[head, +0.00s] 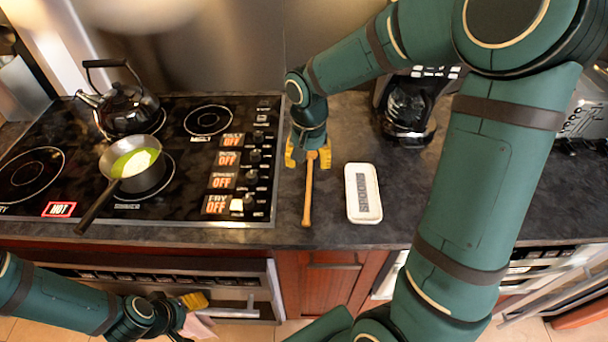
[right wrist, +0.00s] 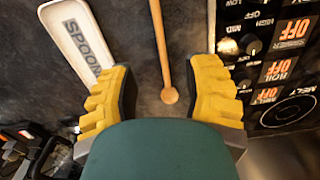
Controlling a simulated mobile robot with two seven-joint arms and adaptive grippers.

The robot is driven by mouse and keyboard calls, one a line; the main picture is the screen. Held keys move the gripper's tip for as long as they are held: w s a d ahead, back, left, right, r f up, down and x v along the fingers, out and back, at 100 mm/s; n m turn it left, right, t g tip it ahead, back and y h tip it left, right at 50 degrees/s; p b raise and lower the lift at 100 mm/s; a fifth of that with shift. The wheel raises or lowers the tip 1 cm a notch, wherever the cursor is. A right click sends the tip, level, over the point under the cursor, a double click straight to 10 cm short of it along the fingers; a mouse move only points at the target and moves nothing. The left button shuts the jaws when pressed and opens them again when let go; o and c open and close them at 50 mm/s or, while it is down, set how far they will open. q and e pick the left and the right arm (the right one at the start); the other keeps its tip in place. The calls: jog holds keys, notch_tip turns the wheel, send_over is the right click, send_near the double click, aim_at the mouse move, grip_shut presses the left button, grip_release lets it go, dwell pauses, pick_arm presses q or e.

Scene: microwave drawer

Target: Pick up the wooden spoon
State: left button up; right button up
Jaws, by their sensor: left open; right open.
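The wooden spoon (head: 308,195) lies on the dark counter between the stove and the white spoon rest, its handle pointing toward the front edge. My right gripper (head: 308,160) is open over its far end, with one yellow finger on each side. In the right wrist view the spoon (right wrist: 161,45) runs between the open fingers of the right gripper (right wrist: 160,78), with gaps on both sides; I see no contact. My left gripper (head: 190,308) is low in front of the oven, far from the spoon; its fingers are only partly visible.
The white spoon rest (head: 350,194) stands just right of the spoon; it also shows in the right wrist view (right wrist: 65,20). The stove (head: 200,180) at left holds a pan (head: 148,180) and a black kettle (head: 128,110). A coffee maker (head: 408,105) stands behind right.

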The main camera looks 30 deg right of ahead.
send_over(308, 194)
notch_tip(308, 194, down, 6)
jog(key=shift+f+b, duration=0.1)
jog(key=shift+b, duration=0.3)
jog(key=shift+f+b, duration=0.45)
jog(key=shift+f, duration=2.6)
grip_shut()
